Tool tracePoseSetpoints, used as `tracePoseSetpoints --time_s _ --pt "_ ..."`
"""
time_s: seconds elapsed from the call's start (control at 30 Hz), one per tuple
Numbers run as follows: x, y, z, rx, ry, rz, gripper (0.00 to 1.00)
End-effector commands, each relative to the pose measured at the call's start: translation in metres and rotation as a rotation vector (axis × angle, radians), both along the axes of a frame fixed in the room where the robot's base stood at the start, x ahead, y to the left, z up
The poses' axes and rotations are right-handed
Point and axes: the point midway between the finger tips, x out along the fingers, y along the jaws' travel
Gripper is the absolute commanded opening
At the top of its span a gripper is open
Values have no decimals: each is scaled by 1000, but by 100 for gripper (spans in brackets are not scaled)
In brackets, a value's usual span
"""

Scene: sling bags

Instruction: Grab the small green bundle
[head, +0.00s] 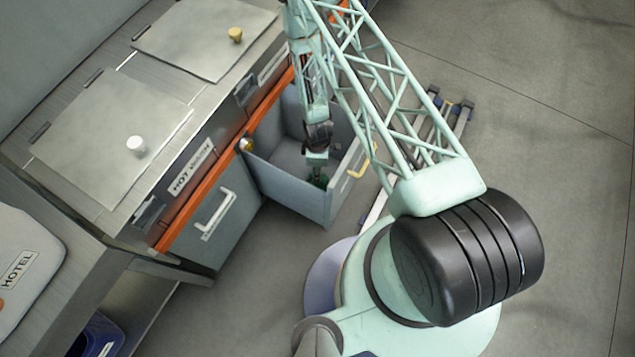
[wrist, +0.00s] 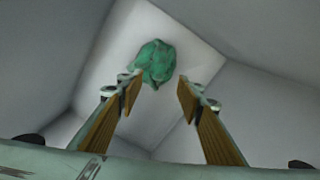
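The small green bundle (wrist: 156,62) lies on the pale floor of the open drawer, crumpled in shape. In the head view a bit of the green bundle (head: 320,181) shows low in the drawer (head: 290,191), just under my gripper. My gripper (wrist: 157,88) is open in the wrist view, with its two wooden-looking finger pads apart and nothing between them. The bundle is just beyond the fingertips, roughly centred between them. My gripper also shows in the head view (head: 318,158), pointing down inside the drawer.
The drawer's grey walls stand close around my gripper on all sides. The counter (head: 115,75) with lidded wells is to the left, with an orange strip along its edge. A cabinet door (head: 215,215) with a white handle is beside the drawer. Grey floor lies open at right.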

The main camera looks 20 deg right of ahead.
Motion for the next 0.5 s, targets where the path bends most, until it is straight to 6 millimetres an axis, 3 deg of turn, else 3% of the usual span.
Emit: tracePoseSetpoints --time_s 0.2,0.5 --pt "0 0 -24 0 0 0 34" --pt "0 0 -33 0 0 0 34"
